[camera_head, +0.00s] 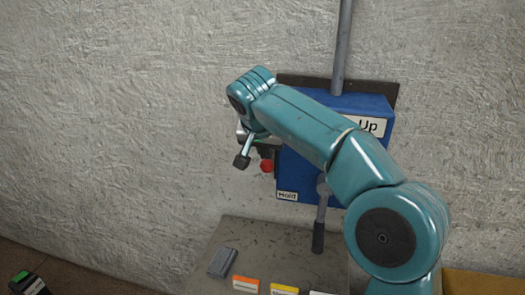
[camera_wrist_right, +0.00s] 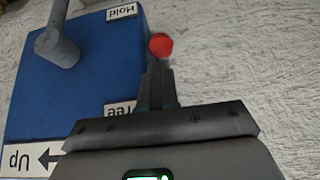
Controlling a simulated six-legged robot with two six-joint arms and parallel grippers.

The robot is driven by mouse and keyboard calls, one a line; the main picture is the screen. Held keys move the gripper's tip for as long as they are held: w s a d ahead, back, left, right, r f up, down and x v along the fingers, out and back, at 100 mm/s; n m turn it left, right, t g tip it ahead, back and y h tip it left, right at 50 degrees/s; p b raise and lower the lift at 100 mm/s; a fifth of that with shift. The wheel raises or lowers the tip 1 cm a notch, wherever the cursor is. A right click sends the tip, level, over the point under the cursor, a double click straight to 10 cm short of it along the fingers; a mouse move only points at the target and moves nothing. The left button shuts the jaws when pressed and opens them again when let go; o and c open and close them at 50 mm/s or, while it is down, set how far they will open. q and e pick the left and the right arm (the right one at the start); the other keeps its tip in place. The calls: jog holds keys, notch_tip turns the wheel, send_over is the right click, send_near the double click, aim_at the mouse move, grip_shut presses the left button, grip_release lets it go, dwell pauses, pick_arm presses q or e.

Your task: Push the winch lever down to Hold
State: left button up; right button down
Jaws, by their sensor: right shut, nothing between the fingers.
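The winch is a blue box (camera_head: 300,165) on the wall, with an "Up" label at its upper right and a "Hold" label (camera_head: 287,196) at its lower left. A red knob (camera_head: 267,166), apparently the lever's end, shows at its left edge, above "Hold". In the wrist view the red knob (camera_wrist_right: 160,46) lies between the "Hold" label (camera_wrist_right: 122,11) and a partly covered "Free" label (camera_wrist_right: 120,108). My right gripper (camera_wrist_right: 158,70) is shut and empty, its tips close by the knob; contact is unclear. The lever's stem is hidden.
A grey crank with a black handle (camera_head: 318,238) hangs from the box front. A grey pipe (camera_head: 342,45) rises above it. Below is a grey surface (camera_head: 250,237) with orange and yellow labelled pieces. Bare wall lies left.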

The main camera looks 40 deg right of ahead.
jog(key=v, duration=1)
jog(key=shift+s+a, duration=0.2)
jog(key=shift+s, duration=0.05)
jog(key=w+a+f+n+y, duration=0.1)
jog(key=w+a+f+n, duration=0.25)
jog(key=f, duration=0.65)
jog(key=w+a+f+n+y, duration=0.2)
jog(key=w+a+f, duration=0.25)
jog(key=f, duration=0.65)
jog(key=s+a+f+n+g+y, duration=0.1)
jog(key=s+a+f+y, duration=0.2)
jog(key=f, duration=0.6)
jog(key=s+a+f+n+g, duration=0.1)
jog(key=s+a+f+n, duration=0.2)
jog(key=f, duration=0.7)
jog(key=s+a+f+m+g+y, duration=0.1)
jog(key=s+a+f, duration=0.2)
jog(key=s+f, duration=0.5)
jog(key=s+a+f+g+y, duration=0.1)
jog(key=s+a+f, duration=0.2)
jog(key=s+f, duration=0.6)
jog(key=s, duration=0.6)
jog(key=shift+s+a+f+m+y, duration=0.15)
jog(key=shift+s+f+m+y, duration=0.15)
jog(key=shift+m+y, duration=0.1)
jog(key=shift+a, duration=0.15)
